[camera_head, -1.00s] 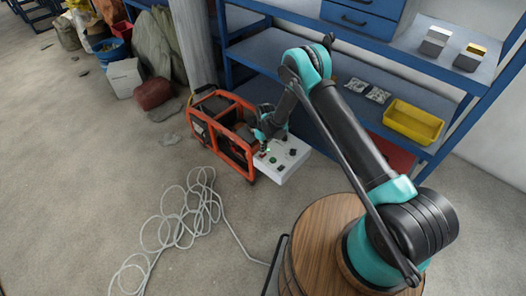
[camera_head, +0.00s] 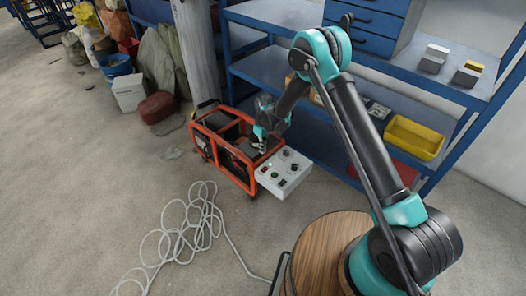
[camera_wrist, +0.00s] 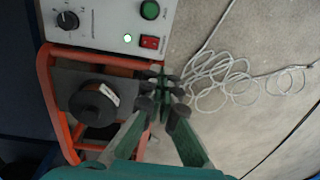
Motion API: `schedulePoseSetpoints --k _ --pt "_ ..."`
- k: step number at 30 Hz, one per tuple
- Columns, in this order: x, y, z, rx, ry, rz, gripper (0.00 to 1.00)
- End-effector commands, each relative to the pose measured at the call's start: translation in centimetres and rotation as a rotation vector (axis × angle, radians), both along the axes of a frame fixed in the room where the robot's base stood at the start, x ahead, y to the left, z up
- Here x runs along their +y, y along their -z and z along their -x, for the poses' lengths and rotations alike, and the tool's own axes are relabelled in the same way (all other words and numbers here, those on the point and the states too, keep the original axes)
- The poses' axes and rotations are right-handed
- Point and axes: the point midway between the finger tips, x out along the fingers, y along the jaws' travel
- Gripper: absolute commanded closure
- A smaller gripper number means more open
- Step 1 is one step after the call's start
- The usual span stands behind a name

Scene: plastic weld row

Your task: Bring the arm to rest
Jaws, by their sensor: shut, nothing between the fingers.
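My arm reaches from its mount on the right over to the orange-framed machine (camera_head: 222,165). My gripper (camera_head: 259,146) hangs above the machine, just behind the white control box (camera_head: 284,172). In the wrist view my gripper's green fingers (camera_wrist: 164,95) come together at the tips, shut and empty. The control box (camera_wrist: 110,22) shows at the top of the wrist view with a lit green light, a green button, a red switch and a black knob. I cannot tell exactly how high the fingertips are above the machine.
A blue shelf unit (camera_head: 285,57) stands close behind my arm, with a yellow bin (camera_head: 413,137) on a shelf. A tangled pale cable (camera_head: 190,228) lies on the floor. The left floor is mostly clear.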

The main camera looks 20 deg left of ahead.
Motion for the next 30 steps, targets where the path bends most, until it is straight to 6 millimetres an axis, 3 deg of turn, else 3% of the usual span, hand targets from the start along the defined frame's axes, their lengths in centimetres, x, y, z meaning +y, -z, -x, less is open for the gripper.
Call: schedulePoseSetpoints --k 13,17,20,30 --pt "-0.1 -0.1 0.0 0.000 0.002 0.000 1.00" --pt "-1.3 -1.6 -0.7 -0.007 0.029 -0.005 1.00" --pt "-3.5 -4.2 -1.7 -0.020 0.079 -0.014 1.00" --pt "-14.9 -14.8 -3.4 -0.084 0.316 -0.053 1.00"
